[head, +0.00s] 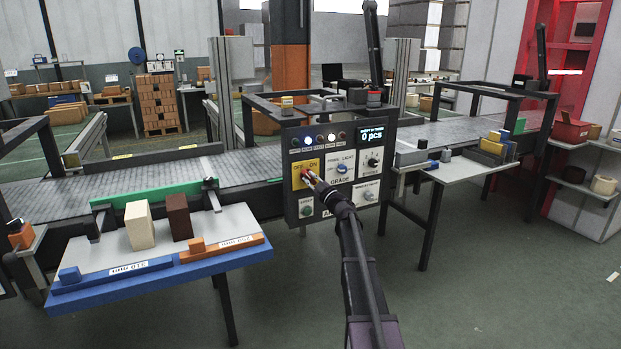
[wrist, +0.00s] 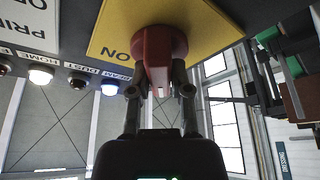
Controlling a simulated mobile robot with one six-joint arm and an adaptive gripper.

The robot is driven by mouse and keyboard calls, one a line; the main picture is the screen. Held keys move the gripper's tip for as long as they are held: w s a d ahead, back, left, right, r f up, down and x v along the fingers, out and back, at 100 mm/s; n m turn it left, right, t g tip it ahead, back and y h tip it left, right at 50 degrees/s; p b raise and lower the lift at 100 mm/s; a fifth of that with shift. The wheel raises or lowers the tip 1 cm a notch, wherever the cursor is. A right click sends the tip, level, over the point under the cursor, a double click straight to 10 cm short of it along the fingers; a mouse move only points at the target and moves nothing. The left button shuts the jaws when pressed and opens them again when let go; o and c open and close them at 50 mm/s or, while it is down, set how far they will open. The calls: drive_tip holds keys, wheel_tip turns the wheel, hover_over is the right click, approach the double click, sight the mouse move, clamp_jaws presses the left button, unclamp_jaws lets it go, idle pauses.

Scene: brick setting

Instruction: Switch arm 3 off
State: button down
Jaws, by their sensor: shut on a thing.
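A dark control panel (head: 333,222) stands upright in front of the conveyor in the head view. At its left is a yellow plate (head: 296,181) marked OFF on the left and ON on the right, carrying a red rotary knob. My gripper (head: 308,178) reaches up to this plate and covers much of the knob. In the wrist view the red knob (wrist: 158,50) sits on the yellow plate (wrist: 205,15), near the word ON. My gripper (wrist: 159,85) is shut on the knob's grip, one finger on each side. I cannot read an "arm 3" label.
Beside the yellow plate are a blue PRINT/LIGHT/GRADE knob (head: 343,168) and a strobe dial (head: 373,160). Indicator lamps (head: 320,140) and a "0 pcs" display (head: 372,131) are above. A shelf with blocks (head: 140,228) juts out at left; a side table (head: 470,168) stands right.

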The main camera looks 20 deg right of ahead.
drive_tip(key=shift+n+g+y, duration=0.3)
drive_tip(key=shift+n, duration=0.6)
drive_tip(key=c, duration=0.6)
unclamp_jaws()
drive_tip(key=shift+o, duration=0.2)
